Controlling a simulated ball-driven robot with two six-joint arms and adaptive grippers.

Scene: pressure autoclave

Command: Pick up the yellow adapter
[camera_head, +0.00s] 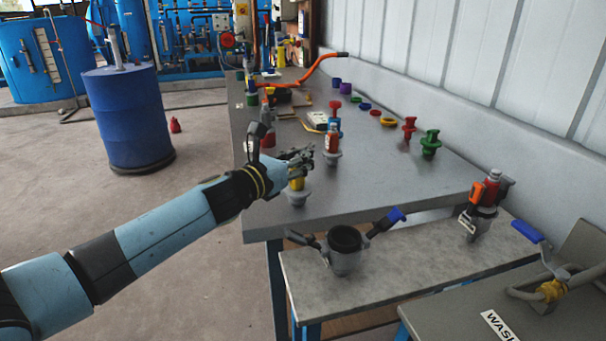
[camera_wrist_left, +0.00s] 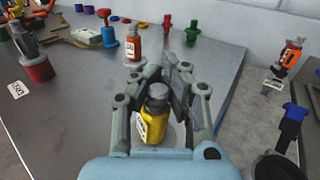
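The yellow adapter (camera_head: 297,184) stands upright on a grey round base near the left front edge of the grey table, below my left gripper (camera_head: 300,155). In the left wrist view the yellow adapter (camera_wrist_left: 154,122) has a grey cap and a white label and sits between the fingers of my left gripper (camera_wrist_left: 163,78). The fingers are apart, one on each side, with a gap visible on the right. Contact on the left side is hard to tell. My right gripper is not in view.
An orange-red adapter (camera_head: 332,140) stands just behind on the grey table (camera_head: 400,185). Red (camera_head: 408,130) and green (camera_head: 430,143) pieces stand farther right. A lower bench holds a dark cup-like fitting (camera_head: 345,243) and an orange-and-black fitting (camera_head: 482,200). The table's right front is clear.

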